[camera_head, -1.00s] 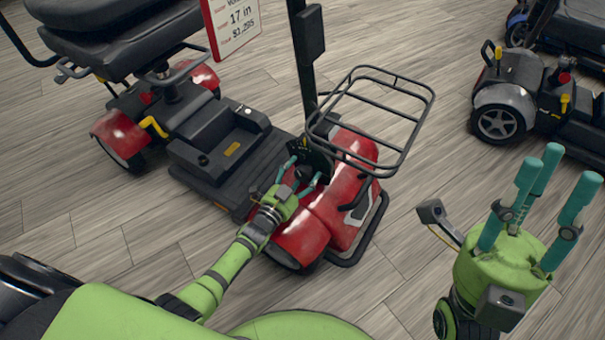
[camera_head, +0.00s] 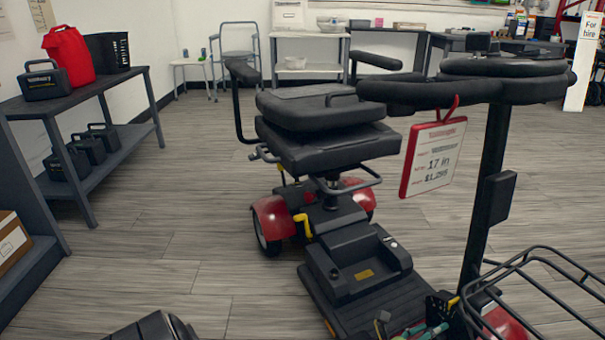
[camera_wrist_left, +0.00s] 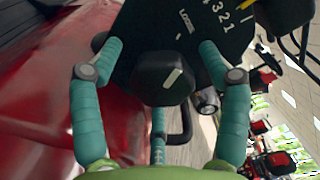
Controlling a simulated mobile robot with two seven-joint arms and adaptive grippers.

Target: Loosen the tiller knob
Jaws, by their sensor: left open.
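The tiller knob (camera_wrist_left: 163,78) is black with a pale line on its face. It sits in front of a dark plate (camera_wrist_left: 215,25) with white numbers in the left wrist view. My left gripper (camera_wrist_left: 160,65) is open, with teal fingers on either side of the knob and a third below it. I cannot tell whether the fingers touch it. In the head view the red scooter's black tiller post (camera_head: 487,200) stands upright at right. Only some teal of my left gripper (camera_head: 428,331) shows low by the tiller's base; the knob is not clear there. My right gripper is out of view.
The scooter's seat (camera_head: 325,135) is behind the tiller, and a price sign (camera_head: 433,157) hangs from the handlebar. A wire basket (camera_head: 540,290) is at lower right. A shelf (camera_head: 85,95) with battery packs stands at left. The floor between is clear.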

